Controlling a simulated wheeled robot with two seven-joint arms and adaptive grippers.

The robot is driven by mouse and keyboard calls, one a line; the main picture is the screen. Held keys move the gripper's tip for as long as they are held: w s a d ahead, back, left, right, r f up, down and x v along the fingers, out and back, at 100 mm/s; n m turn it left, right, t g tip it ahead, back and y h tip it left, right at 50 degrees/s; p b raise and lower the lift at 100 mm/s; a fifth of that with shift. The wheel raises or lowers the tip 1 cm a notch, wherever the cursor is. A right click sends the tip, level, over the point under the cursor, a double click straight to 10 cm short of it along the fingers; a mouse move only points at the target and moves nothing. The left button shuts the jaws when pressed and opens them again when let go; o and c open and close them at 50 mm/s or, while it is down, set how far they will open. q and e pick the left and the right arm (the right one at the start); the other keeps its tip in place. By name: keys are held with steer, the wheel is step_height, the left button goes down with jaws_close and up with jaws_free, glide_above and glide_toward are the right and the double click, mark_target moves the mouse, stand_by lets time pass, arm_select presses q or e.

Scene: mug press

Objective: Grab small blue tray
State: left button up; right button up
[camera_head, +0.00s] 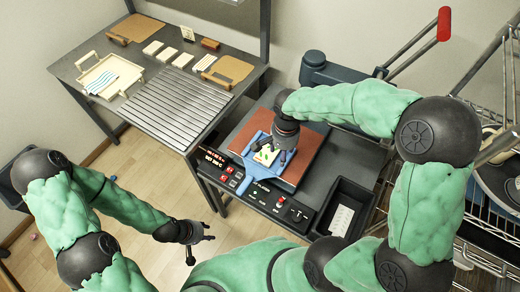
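The small blue tray (249,171) lies on the brown plate (304,152) of the mug press, its narrow handle end towards the control panel. A white piece with a green and coloured print lies in it. My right gripper (276,157) is over the tray's right part, pointing down, and hides some of it. I cannot tell whether its fingers touch the tray or how far they are apart. My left gripper (200,247) hangs over the floor in front of the press, away from the tray, with its fingers apart and nothing between them.
The press has a panel with red displays and buttons (225,174) and a black bin (344,212) at its right. Its red-ended lever (444,24) rises behind. The left table holds a cream tray (109,77), pale blocks and slats (178,105). A wire rack stands right.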

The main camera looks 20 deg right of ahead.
steer(key=b, duration=0.1)
glide_above(283, 169)
steer(key=f, duration=0.3)
steer(key=a+f, duration=0.1)
steer(key=f, duration=0.1)
steer(key=shift+w+f, duration=0.2)
steer(key=f+b, duration=0.1)
steer(key=f, duration=0.1)
steer(key=d+f+b, duration=0.1)
steer(key=f, duration=0.1)
steer(key=shift+s+f, duration=0.15)
steer(key=shift+f, duration=0.45)
steer(key=shift+c, duration=0.3)
steer(key=shift+r, duration=0.1)
jaws_close()
